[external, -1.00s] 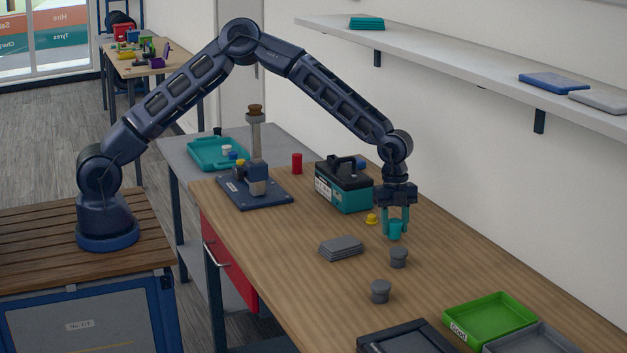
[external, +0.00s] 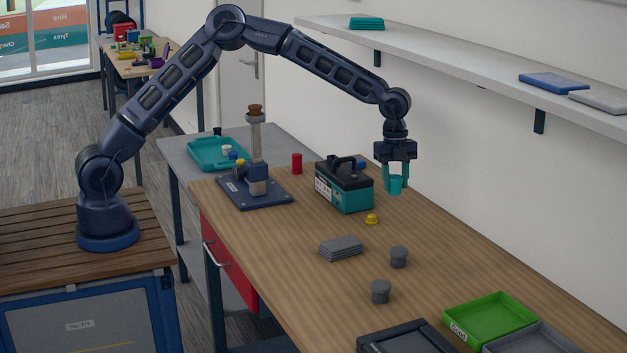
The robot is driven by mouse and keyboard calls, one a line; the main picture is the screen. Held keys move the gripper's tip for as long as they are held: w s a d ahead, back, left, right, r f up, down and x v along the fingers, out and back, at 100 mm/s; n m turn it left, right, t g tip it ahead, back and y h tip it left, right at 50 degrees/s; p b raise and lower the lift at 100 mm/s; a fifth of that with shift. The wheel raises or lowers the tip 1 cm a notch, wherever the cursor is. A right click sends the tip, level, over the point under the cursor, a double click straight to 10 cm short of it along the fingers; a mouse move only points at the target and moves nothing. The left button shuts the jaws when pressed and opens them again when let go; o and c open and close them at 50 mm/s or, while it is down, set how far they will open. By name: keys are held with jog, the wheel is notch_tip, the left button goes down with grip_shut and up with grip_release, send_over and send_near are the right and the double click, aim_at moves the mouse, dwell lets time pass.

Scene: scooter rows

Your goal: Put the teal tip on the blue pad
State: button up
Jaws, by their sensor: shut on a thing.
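My gripper (external: 395,178) is shut on the teal tip (external: 395,185), a small cup-like piece. It holds it in the air above the wooden bench, right of the teal and black battery box (external: 343,188). The fingers partly cover the tip's sides. A flat blue pad (external: 553,82) lies on the white wall shelf at the upper right, well away from the gripper.
A grey pad (external: 600,101) lies beside the blue one on the shelf (external: 450,62). Two grey caps (external: 398,257), a grey stack (external: 341,248) and a yellow piece (external: 371,218) stand on the bench. A green tray (external: 490,320) is at front right.

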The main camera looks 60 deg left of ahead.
jog(key=w+a+r, duration=0.1)
jog(key=w+a, duration=0.2)
jog(key=a, duration=1.2)
jog(key=w+a+n, duration=0.1)
jog(key=w+a, duration=0.1)
jog(key=a, duration=1.3)
jog(key=w+a+r, duration=0.1)
jog(key=w+a, duration=0.2)
jog(key=a, duration=1.2)
notch_tip(320, 180, down, 9)
jog(key=shift+f, duration=0.15)
jog(key=shift+f, duration=0.2)
jog(key=o, duration=1)
jog(key=shift+c, duration=0.2)
jog(key=shift+r, duration=0.1)
notch_tip(320, 180, up, 8)
jog(key=a, duration=0.1)
jog(key=shift+f, duration=0.2)
